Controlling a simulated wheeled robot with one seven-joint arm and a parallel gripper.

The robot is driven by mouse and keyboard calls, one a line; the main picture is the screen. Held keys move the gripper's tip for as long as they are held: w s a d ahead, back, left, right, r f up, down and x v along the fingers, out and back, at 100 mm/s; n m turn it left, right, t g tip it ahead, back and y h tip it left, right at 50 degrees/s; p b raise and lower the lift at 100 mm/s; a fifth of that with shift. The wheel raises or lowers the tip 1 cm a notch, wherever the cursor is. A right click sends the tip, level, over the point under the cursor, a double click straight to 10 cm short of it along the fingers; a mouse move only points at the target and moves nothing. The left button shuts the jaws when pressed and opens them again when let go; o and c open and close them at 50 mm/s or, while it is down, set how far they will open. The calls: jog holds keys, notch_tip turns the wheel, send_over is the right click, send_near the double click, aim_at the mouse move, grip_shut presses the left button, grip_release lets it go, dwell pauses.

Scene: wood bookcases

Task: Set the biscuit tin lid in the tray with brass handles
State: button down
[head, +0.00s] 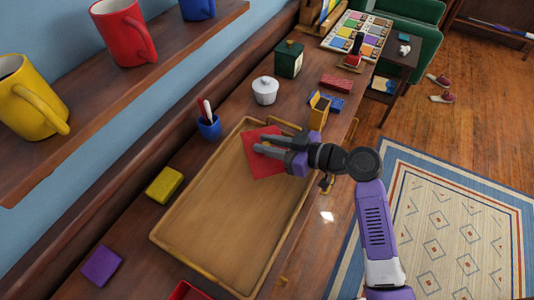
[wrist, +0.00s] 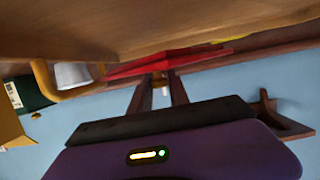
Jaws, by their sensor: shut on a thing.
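The biscuit tin lid (head: 254,170) is a flat red square in the head view, over the far end of the tray. My gripper (head: 262,144) is shut on it from the right. The wrist view, upside down, shows the lid (wrist: 185,58) edge-on between my fingers (wrist: 158,88). The wooden tray (head: 215,225) lies on the long wooden top, with no other thing seen in it. A brass handle (wrist: 42,82) shows at the left in the wrist view. I cannot tell whether the lid touches the tray floor.
A blue pen cup (head: 209,128) and yellow block (head: 164,185) stand left of the tray. A white lidded pot (head: 265,91), green canister (head: 288,59) and yellow box (head: 318,112) stand beyond it. A shelf with mugs (head: 123,32) overhangs at upper left.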

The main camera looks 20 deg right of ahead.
jog(key=shift+f, duration=2.3)
jog(key=shift+f, duration=0.1)
jog(key=c, duration=1.2)
grip_release()
jog(key=shift+c, duration=0.2)
jog(key=shift+s+d, duration=0.3)
jog(key=v, duration=0.5)
jog(key=b+v, duration=0.1)
jog(key=v, duration=0.5)
jog(key=shift+s+r, duration=0.1)
jog(key=shift+r, duration=0.2)
